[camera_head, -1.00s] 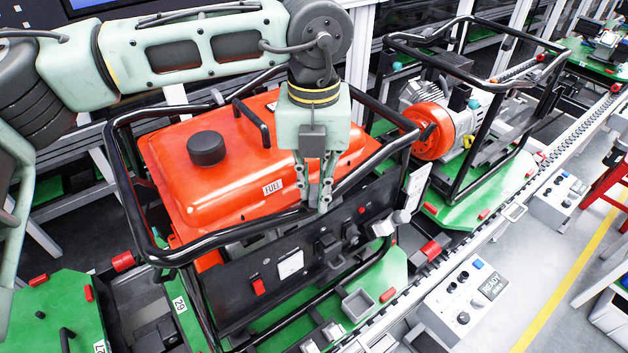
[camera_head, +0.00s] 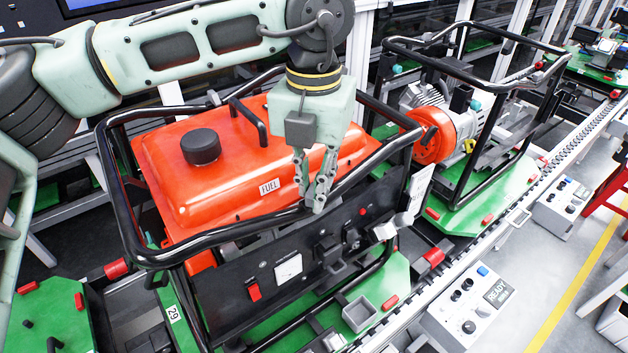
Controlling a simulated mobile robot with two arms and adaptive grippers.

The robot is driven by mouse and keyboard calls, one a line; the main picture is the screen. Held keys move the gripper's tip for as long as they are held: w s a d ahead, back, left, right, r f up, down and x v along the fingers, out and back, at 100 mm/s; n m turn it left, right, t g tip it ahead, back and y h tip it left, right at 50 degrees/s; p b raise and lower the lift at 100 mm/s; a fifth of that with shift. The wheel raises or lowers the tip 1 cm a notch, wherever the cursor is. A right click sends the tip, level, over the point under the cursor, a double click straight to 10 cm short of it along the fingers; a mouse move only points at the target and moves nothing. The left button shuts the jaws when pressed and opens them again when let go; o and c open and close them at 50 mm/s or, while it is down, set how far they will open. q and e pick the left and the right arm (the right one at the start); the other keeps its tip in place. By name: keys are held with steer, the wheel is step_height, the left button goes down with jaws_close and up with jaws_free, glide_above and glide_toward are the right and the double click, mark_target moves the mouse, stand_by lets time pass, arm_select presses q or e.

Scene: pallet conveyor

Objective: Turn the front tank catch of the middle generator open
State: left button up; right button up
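The front tank catch is not clearly visible; the fingers and the tube cover that area. The black front panel (camera_head: 225,298) lies below, with a red switch and a white gauge.
Another generator (camera_head: 432,138) with an open frame and no tank stands behind to the right on a green pallet (camera_head: 478,205). The conveyor rail (camera_head: 500,225) runs along the right. A control box (camera_head: 478,305) reading READY stands beside it.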

arm_select(q)
steer(key=shift+o, duration=0.3)
steer(key=shift+s, duration=0.1)
step_height(320, 180, up, 12)
stand_by(0.4)
